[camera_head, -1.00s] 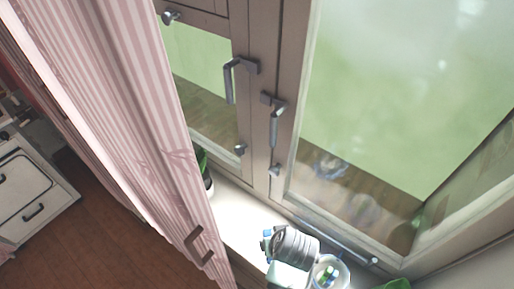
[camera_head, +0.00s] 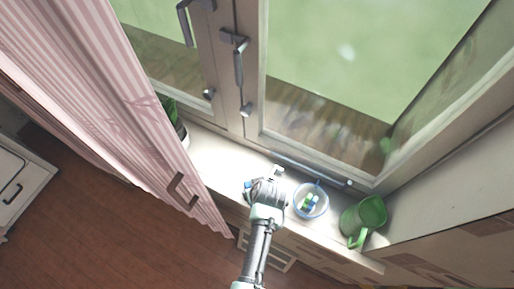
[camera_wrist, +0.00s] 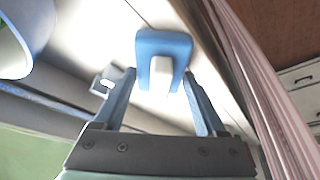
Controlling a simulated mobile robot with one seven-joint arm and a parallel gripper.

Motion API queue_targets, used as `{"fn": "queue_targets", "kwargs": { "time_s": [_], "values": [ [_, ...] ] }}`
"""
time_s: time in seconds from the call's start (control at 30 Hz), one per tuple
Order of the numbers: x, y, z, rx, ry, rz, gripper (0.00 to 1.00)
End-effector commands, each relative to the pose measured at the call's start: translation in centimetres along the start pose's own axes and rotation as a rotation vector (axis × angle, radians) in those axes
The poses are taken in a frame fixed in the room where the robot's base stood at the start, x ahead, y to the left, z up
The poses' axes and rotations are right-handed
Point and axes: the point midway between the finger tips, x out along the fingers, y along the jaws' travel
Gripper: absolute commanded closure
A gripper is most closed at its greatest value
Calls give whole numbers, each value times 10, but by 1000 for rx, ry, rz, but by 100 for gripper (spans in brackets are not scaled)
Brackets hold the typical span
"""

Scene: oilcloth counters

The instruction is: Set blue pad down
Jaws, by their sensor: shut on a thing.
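The blue pad (camera_wrist: 165,43) shows in the wrist view, with a white block-like part on its near side. My gripper (camera_wrist: 160,82) is shut on it, with one blue finger on each side. In the head view my gripper (camera_head: 262,190) is over the white window sill (camera_head: 215,160), left of the clear bowl. There the pad is mostly hidden by my wrist, and I cannot tell whether it touches the sill.
A clear bowl (camera_head: 311,201) with blue and green pieces stands just right of my gripper. A potted plant (camera_head: 173,117) stands behind the pink striped curtain (camera_head: 110,110). The window (camera_head: 370,80) rises behind. Bare sill lies to the left.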

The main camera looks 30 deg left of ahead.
Motion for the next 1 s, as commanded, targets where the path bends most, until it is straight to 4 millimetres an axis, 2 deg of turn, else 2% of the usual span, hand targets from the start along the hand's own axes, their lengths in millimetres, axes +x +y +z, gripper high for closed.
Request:
{"fn": "queue_targets", "kwargs": {
  "time_s": [0.2, 0.23, 0.37, 0.73, 0.87, 1.0],
  "values": [
    [3, 0, 1, 0, 0, 0, 88],
    [3, 0, 1, 0, 0, 0, 23],
    [2, 0, 1, 0, 0, 0, 0],
    [-4, 0, 0, 0, 0, 0, 0],
    [-19, 0, -1, 1, 1, 0, 0],
    [-42, 0, -1, 1, 3, 2, 0]
  ]
}}
